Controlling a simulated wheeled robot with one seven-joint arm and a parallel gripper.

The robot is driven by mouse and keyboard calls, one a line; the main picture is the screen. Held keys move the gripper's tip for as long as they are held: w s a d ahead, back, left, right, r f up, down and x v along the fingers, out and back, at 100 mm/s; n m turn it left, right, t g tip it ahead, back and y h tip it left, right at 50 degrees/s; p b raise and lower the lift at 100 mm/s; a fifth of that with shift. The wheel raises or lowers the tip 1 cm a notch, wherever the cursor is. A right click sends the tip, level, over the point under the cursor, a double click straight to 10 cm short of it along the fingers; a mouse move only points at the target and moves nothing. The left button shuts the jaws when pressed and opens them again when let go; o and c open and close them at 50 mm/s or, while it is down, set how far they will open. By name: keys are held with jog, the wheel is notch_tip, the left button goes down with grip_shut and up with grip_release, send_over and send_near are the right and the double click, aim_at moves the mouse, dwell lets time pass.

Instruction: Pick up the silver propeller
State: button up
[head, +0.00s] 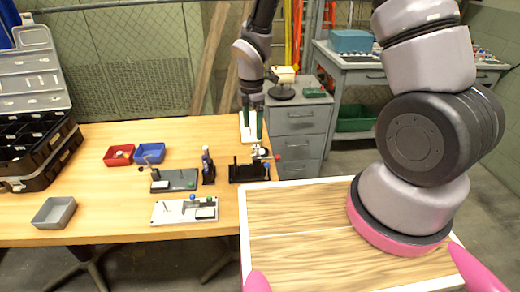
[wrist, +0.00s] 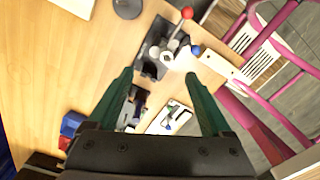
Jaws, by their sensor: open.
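My gripper (head: 252,132) hangs above the back right of the wooden workbench, with its green fingers pointing down. In the wrist view my gripper (wrist: 158,76) is open, with nothing between its fingertips. A black fixture (head: 240,174) stands on the bench below it, and a red-knobbed lever sticks out to its right. Small silver-white parts (head: 257,151) show at the top of the fixture. They appear as round pale pieces (wrist: 168,54) in the wrist view, beyond the fingertips. I cannot tell for certain which of them is the silver propeller.
A grey fixture (head: 176,180), a white plate fixture (head: 183,211) and a dark upright holder (head: 208,168) stand left of the black fixture. Red (head: 118,155), blue (head: 150,153) and grey bins (head: 54,212) lie farther left. A drawer cabinet (head: 298,120) stands behind.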

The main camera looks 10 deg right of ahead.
aim_at(258, 150)
jog(key=f, duration=0.7)
jog(key=shift+w+d+f, duration=0.1)
jog(key=shift+d+f, duration=0.15)
jog(key=shift+d, duration=0.05)
grip_shut()
